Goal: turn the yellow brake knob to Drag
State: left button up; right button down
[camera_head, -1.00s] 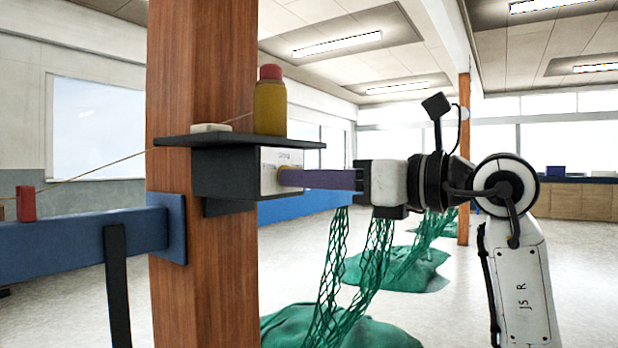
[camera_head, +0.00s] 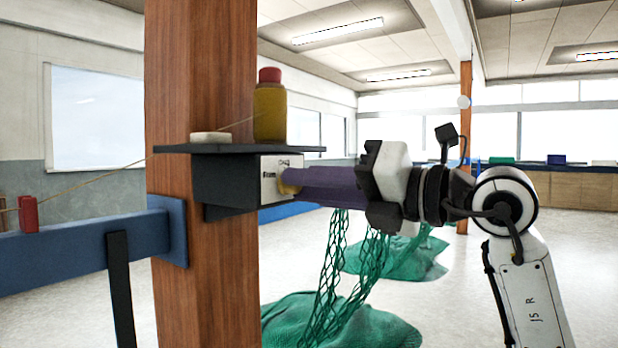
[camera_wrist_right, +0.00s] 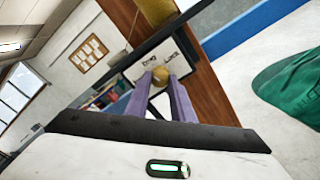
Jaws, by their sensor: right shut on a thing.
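The small yellow brake knob (camera_head: 287,183) sits on the white label plate (camera_head: 268,178) at the front of a dark box on the wooden post. My right gripper (camera_head: 299,183) has purple fingers and reaches in from the right, shut on the knob. In the right wrist view the knob (camera_wrist_right: 160,76) shows between the two fingertips. There the word Drag is at the knob's upper left and Lock at its upper right. The fingers partly cover the plate, and I cannot tell which word the knob points to. My left gripper is not in view.
A dark shelf (camera_head: 225,149) above the box holds a yellow spool (camera_head: 270,110) with a red top and a white block (camera_head: 210,137). A blue beam (camera_head: 75,250) joins the wooden post (camera_head: 200,270) at left. Green nets (camera_head: 340,325) hang and lie below my arm.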

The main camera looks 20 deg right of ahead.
jog(key=shift+m+p, duration=0.5)
jog(key=shift+m, duration=1.1)
jog(key=c, duration=1.5)
grip_release()
jog(key=shift+c, duration=0.2)
jog(key=shift+s+d, duration=0.1)
